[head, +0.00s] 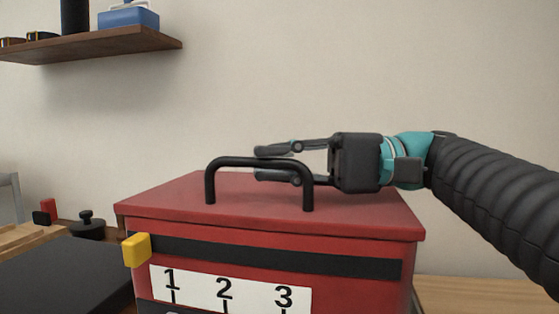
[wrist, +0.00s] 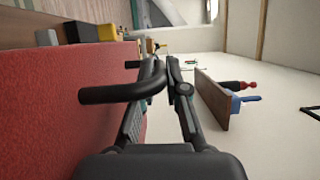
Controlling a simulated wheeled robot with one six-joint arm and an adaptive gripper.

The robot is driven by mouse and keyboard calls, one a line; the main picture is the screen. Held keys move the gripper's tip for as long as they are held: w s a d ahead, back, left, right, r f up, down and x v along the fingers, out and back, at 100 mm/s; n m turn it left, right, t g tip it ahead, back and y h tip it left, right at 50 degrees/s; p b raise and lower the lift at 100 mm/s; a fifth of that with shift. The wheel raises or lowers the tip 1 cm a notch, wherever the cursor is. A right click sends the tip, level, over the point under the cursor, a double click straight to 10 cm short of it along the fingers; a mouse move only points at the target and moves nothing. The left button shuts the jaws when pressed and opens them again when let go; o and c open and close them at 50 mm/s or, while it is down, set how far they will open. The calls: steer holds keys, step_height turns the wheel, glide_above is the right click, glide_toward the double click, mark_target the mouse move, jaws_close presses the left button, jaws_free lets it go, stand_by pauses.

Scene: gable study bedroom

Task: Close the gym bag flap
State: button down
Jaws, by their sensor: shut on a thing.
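The red gym bag (head: 330,245) looks like a stiff red box in the head view. Its flap (head: 150,200) is the flat red top, which appears to lie level on the body with no visible gap at the front. A black handle (head: 225,163) stands up from the flap. My gripper (head: 258,166) reaches in from the right, with one finger above and one below the handle's top bar, and is shut on it. In the wrist view, the handle (wrist: 118,93) passes between my fingers (wrist: 152,82), beside the red flap (wrist: 50,110).
A wooden wall shelf (head: 110,43) with a blue box (head: 128,18) hangs at upper left. A dark flat item (head: 60,275) and a black knobbed object (head: 86,222) are left of the bag. A yellow block (head: 136,250) is at its front left corner.

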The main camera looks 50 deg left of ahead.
mark_target(368, 200)
steer(key=c, duration=1.2)
jaws_free()
steer(key=shift+s+f, duration=0.1)
steer(key=shift+s, duration=0.05)
steer(key=shift+w, duration=0.2)
steer(key=v, duration=1.1)
steer(key=shift+w+d, duration=0.2)
steer(key=shift+w, duration=0.15)
